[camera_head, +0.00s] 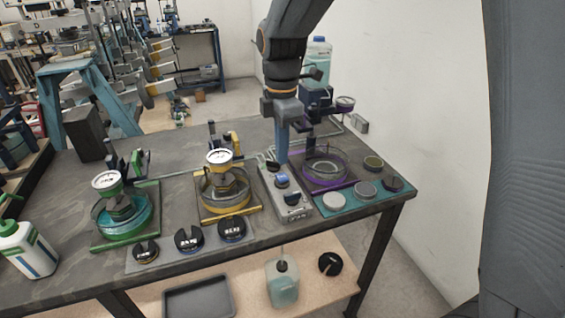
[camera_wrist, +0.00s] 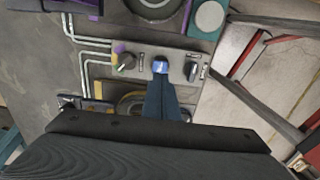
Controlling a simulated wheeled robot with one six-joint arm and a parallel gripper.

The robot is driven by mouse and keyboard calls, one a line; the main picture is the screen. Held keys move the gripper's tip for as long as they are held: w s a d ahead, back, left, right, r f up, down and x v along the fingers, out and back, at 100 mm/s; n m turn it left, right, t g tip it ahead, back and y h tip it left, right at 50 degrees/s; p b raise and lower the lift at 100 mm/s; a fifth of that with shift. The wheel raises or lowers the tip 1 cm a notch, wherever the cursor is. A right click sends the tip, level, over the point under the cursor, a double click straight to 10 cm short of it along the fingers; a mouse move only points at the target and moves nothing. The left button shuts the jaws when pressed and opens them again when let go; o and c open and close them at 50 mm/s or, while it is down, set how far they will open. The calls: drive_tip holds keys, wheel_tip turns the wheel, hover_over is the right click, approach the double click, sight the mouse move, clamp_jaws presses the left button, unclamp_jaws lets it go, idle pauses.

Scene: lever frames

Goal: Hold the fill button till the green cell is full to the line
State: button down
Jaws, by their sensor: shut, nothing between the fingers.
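The green cell (camera_head: 122,217) is a round clear vessel with a green base at the left of the bench. It holds teal liquid; its fill line is too small to make out. A grey control panel (camera_head: 292,203) stands right of the middle, with a blue button (camera_head: 282,181) between other controls. The blue button also shows in the wrist view (camera_wrist: 160,65). My gripper (camera_head: 283,161) is shut and empty, pointing down over the panel. In the wrist view its fingertips (camera_wrist: 160,77) overlap the button's near edge. I cannot tell whether they touch it.
A yellow-framed cell (camera_head: 228,193) stands left of the panel and a purple-framed cell (camera_head: 325,172) right of it. Dark round weights (camera_head: 189,239) lie along the front. A white bottle (camera_head: 27,249) stands at the far left. Grey pipes (camera_wrist: 92,42) run to the panel.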

sight(283, 178)
drive_tip(key=shift+f+p, duration=0.6)
drive_tip(key=shift+f, duration=1.65)
drive_tip(key=shift+s+d+f+b, duration=0.1)
drive_tip(key=shift+s+f+b, duration=0.1)
drive_tip(key=shift+f, duration=0.5)
drive_tip(key=shift+s+f+b, duration=0.1)
drive_tip(key=shift+f+b, duration=0.1)
drive_tip(key=shift+f, duration=0.5)
idle(2.2)
drive_tip(key=r+p, duration=0.2)
drive_tip(key=r, duration=0.1)
drive_tip(key=r+p, duration=0.2)
drive_tip(key=shift+w+r, duration=0.1)
drive_tip(key=shift+w, duration=0.15)
wheel_tip(283, 178, up, 10)
drive_tip(key=b, duration=0.3)
drive_tip(key=shift+w, duration=0.15)
